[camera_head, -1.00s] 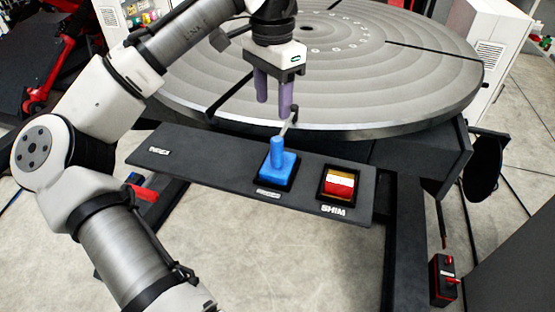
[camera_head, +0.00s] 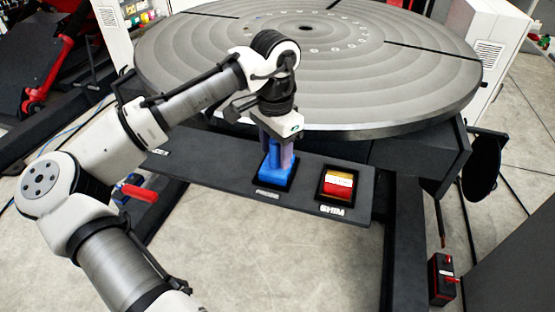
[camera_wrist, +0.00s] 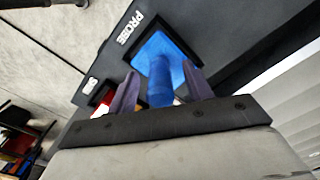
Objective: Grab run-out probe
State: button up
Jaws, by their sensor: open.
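The run-out probe is blue, with a square base and an upright round post. In the head view the probe (camera_head: 277,168) sits in its dark recess on the shelf (camera_head: 220,166). My gripper (camera_head: 278,155) has come down over it, fingers pointing down. In the wrist view the probe's post (camera_wrist: 160,82) stands between the two purple fingers of my gripper (camera_wrist: 160,92), with a finger on each side. The gripper is open. The base (camera_wrist: 172,55) lies beyond the fingertips next to the "PROBE" label. The probe's upper end is hidden in the head view.
A red and yellow shim block (camera_head: 338,186) sits in the recess to the right, marked "SHIM". The large round grooved table (camera_head: 400,85) rises just behind the shelf. A small control box with red parts (camera_head: 443,277) hangs at the lower right.

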grip_shut()
dwell(0.3)
jog(key=shift+r, duration=0.15)
